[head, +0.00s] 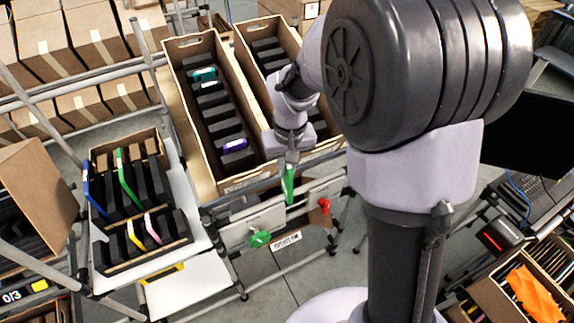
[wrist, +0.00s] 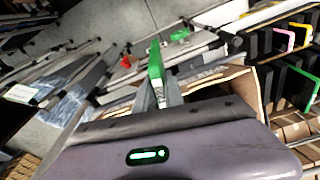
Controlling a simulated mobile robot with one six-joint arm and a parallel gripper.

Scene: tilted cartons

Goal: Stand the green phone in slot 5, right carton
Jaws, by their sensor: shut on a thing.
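My gripper (head: 291,163) is shut on the green phone (head: 289,187), which hangs below the fingers in front of the cartons' near ends. In the wrist view the green phone (wrist: 155,62) stands between the fingertips (wrist: 160,92). The right carton (head: 239,38) is an open tilted cardboard box with black slot dividers. My arm covers much of it, so slot 5 cannot be made out. The left carton (head: 176,72) beside it has black dividers, a teal phone (head: 204,74) and a purple phone (head: 235,145).
A white table (head: 199,215) at left holds black racks with blue, green, yellow and pink items. A green handle (head: 260,238) and a red handle (head: 324,206) sit on the stand's front. More cardboard boxes (head: 85,35) stand behind on the left.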

